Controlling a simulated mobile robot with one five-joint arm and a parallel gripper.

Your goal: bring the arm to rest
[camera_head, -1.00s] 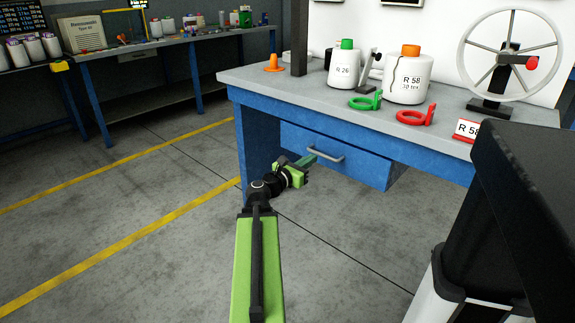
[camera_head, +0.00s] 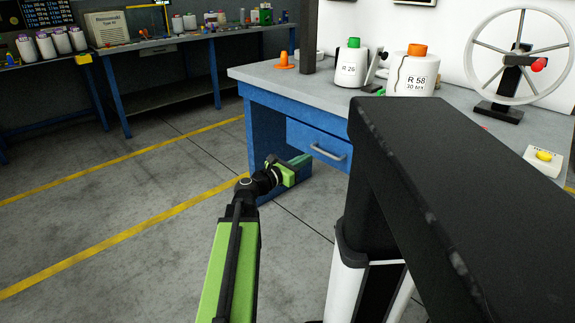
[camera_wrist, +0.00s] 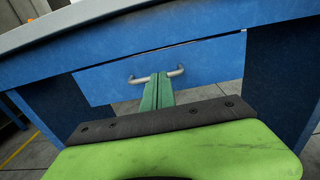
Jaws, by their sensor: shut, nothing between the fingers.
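My green arm reaches forward and low from the bottom of the head view. My gripper (camera_head: 301,160) is at its end, in front of the blue bench's side and drawer. In the wrist view my gripper (camera_wrist: 158,80) shows two green fingers pressed together with nothing between them. The fingertips overlap the grey drawer handle (camera_wrist: 140,79) in that view; I cannot tell whether they touch it. The drawer (camera_head: 320,146) looks closed.
A black column part of mine covers the right side. Open floor (camera_head: 120,220) lies to the left.

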